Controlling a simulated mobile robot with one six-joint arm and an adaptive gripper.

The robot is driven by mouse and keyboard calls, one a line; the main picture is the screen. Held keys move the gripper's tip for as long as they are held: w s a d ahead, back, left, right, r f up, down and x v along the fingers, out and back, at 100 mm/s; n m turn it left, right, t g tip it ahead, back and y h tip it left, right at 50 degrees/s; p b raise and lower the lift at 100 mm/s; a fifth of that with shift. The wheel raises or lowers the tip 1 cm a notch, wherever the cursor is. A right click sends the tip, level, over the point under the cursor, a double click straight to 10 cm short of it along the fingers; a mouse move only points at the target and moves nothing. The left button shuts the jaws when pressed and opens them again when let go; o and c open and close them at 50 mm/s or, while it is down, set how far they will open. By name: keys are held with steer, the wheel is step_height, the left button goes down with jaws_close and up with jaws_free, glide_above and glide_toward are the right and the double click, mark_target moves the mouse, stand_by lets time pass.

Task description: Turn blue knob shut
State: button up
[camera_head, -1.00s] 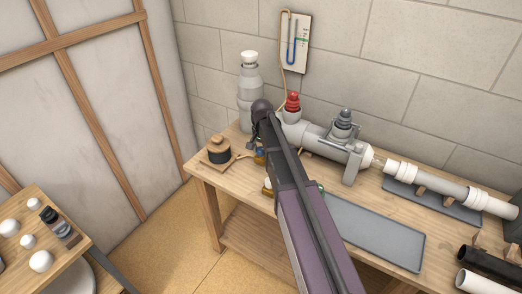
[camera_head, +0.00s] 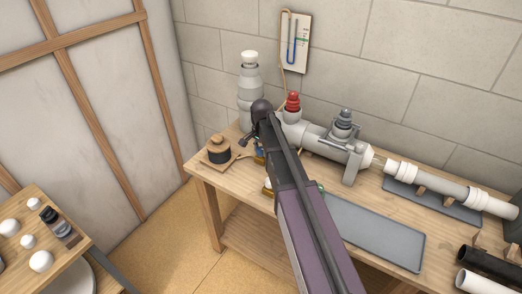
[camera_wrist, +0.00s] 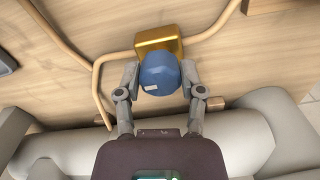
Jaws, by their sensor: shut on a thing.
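The blue knob (camera_wrist: 159,74) shows in the wrist view, on a brass-coloured valve body (camera_wrist: 160,41) with thin tan tubes running from it. My gripper (camera_wrist: 159,80) has one finger on each side of the knob and is shut on it. A small pale mark shows on the knob's near face. In the head view my arm hides most of the valve; only a small blue and brass bit (camera_head: 259,158) shows beside the arm.
A grey pipe assembly (camera_head: 319,140) with a red knob (camera_head: 293,102) and a dark grey cap (camera_head: 344,118) lies along the back of the workbench. A white-capped bottle shape (camera_head: 249,90) stands behind my arm. A grey tray (camera_head: 375,235) lies at the front right. A gauge board (camera_head: 295,42) hangs on the wall.

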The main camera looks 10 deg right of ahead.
steer(key=o, duration=1.2)
steer(key=shift+c, duration=0.2)
steer(key=shift+n, duration=0.4)
steer(key=n, duration=0.3)
steer(key=shift+n, duration=0.3)
steer(key=n, duration=1.3)
steer(key=shift+n, duration=0.3)
step_height(320, 180, up, 14)
steer(key=p, duration=1.4)
steer(key=s+f+m+b, duration=0.2)
steer(key=s+m, duration=0.1)
steer(key=s, duration=0.8)
steer(key=s+f+m+b, duration=0.2)
steer(key=s+m, duration=0.2)
steer(key=s, duration=0.7)
steer(key=shift+s+f, duration=0.15)
steer(key=shift+s, duration=0.2)
